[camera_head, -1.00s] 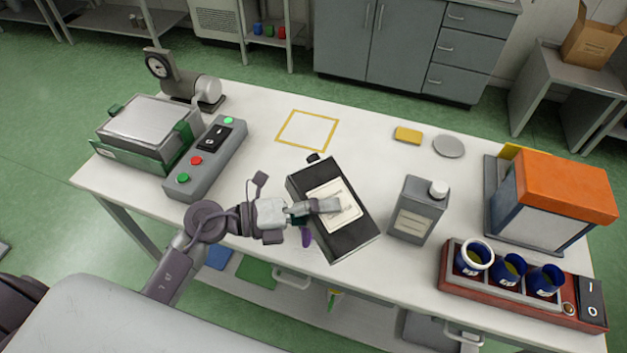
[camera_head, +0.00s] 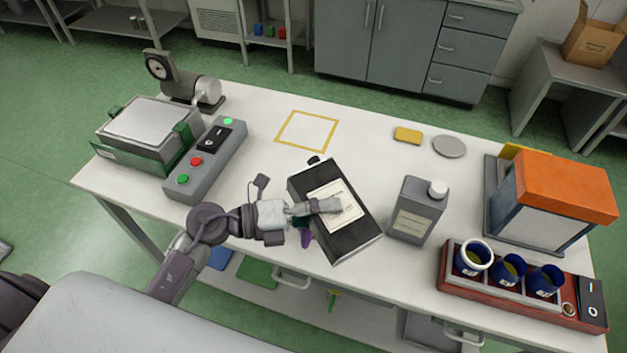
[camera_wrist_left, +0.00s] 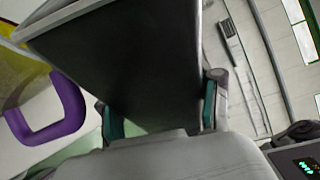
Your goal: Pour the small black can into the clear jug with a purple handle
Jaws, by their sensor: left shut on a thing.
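The small black can (camera_head: 349,232) has a pale label and a dark cap, and it is tilted in the head view. My left gripper (camera_head: 318,207) is shut on it, and its fingers also show on both sides of the can in the left wrist view (camera_wrist_left: 162,108). The clear jug is mostly hidden behind the can in the head view; a bit of its purple handle (camera_head: 306,239) shows below the gripper. In the left wrist view the purple handle (camera_wrist_left: 62,125) and a yellowish part of the jug (camera_wrist_left: 18,68) lie left of the can. My right gripper is not seen.
A grey can (camera_head: 413,212) stands right of the black can. A red rack (camera_head: 450,293) with blue cups and an orange-topped machine (camera_head: 545,210) stand at the right. A control box (camera_head: 205,160) is at the left. A yellow-outlined square (camera_head: 308,131) is empty.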

